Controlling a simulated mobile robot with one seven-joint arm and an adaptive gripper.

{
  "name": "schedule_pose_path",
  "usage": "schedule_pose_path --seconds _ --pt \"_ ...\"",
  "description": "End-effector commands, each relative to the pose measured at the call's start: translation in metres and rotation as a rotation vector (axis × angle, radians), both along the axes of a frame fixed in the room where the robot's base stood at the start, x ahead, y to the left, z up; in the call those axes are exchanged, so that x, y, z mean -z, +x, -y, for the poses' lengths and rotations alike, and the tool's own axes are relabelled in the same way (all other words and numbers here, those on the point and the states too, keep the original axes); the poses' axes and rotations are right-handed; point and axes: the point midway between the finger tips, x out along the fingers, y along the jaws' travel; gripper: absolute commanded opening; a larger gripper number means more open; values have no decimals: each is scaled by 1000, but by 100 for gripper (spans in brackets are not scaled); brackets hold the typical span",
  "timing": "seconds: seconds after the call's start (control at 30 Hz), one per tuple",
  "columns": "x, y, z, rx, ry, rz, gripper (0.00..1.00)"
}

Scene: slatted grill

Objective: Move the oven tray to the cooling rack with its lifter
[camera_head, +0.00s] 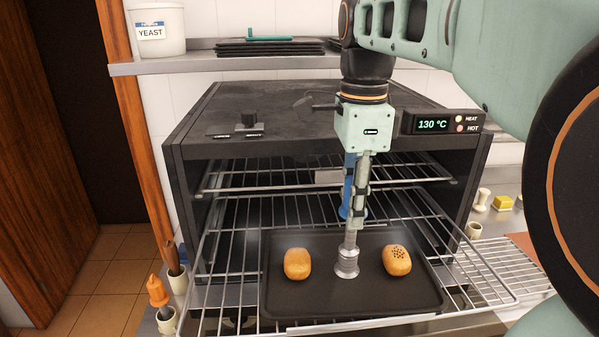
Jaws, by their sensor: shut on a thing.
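The dark oven tray (320,304) lies on the pulled-out wire shelf at the oven front, with a bun (297,264) on its left and a seeded bun (397,260) on its right. My gripper (356,196) points down above the tray and is shut on the lifter (348,254), a metal post with a round foot. The foot stands between the buns and appears to touch the tray floor; I cannot tell whether it is attached. The cooling rack (508,272), a wire grid, shows at the right, partly hidden by my arm.
The black oven (270,115) is open, with an upper wire shelf (270,184) inside and a 130 °C display (433,125). A wall shelf (185,66) holds a yeast tub (157,30) and stacked dark trays (270,47). Small items flank the oven.

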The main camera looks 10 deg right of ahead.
Motion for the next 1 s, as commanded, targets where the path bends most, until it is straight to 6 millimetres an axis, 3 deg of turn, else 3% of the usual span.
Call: schedule_pose_path --seconds 0.3,0.67,1.0 --pt "-2 1 0 245 0 2 0" --pt "-1 1 0 279 0 2 0" --pt "-1 1 0 534 0 1 0"
